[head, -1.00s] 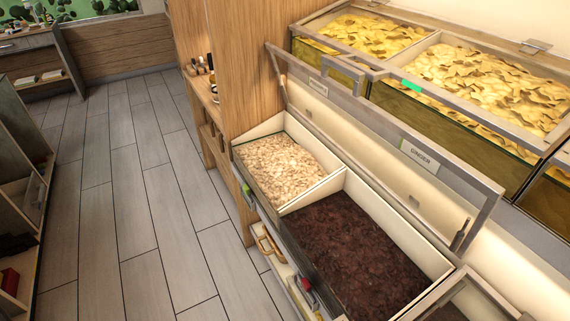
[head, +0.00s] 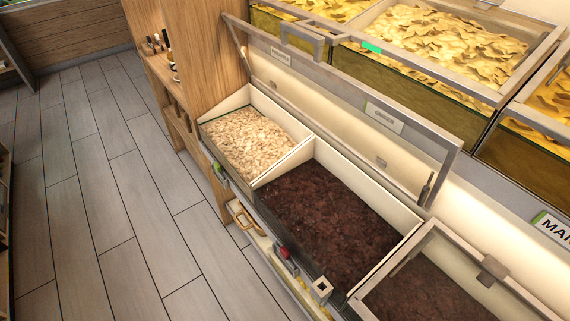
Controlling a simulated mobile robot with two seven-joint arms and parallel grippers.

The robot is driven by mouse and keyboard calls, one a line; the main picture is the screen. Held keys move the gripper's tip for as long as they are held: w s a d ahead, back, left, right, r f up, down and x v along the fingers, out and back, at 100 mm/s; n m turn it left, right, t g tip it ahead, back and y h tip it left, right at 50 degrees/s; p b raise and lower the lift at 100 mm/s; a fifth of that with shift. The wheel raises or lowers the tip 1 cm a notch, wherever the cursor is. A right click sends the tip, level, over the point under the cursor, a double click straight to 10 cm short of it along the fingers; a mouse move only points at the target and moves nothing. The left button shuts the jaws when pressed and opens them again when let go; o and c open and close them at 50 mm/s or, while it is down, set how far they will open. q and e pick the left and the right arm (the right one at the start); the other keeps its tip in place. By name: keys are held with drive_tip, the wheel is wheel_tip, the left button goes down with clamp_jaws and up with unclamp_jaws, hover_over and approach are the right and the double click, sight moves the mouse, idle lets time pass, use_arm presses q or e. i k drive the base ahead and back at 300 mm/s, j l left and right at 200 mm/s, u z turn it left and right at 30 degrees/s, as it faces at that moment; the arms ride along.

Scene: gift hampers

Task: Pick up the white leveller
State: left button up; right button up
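On the narrow pale ledge along the front of the bins lie several small tools. A cream-white squarish piece (head: 321,290) sits near the bottom of the head view; it may be the white leveller, but it is too small to be sure. A red-ended tool (head: 283,253) lies to its upper left, and a tan looped handle (head: 240,213) lies further left. Neither of my grippers is in the head view.
An open-lidded bin (head: 248,136) holds pale flakes, beside a bin (head: 325,218) of dark brown contents. A lidded bin (head: 478,262) stands lower right. Yellow-filled bins (head: 445,50) stand behind. Wooden shelving (head: 178,112) is at left; tiled floor (head: 100,200) is clear.

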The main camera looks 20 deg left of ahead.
sight(166, 42)
drive_tip(key=u, duration=1.25)
drive_tip(key=k+j+u, duration=0.1)
drive_tip(key=i+j+u, duration=0.25)
drive_tip(key=i, duration=0.35)
drive_tip(key=i+u, duration=0.25)
drive_tip(key=i, duration=0.35)
drive_tip(key=i+z, duration=0.3)
drive_tip(key=i, duration=0.15)
drive_tip(key=i+j+z, duration=0.65)
drive_tip(key=i, duration=0.2)
drive_tip(key=l, duration=0.1)
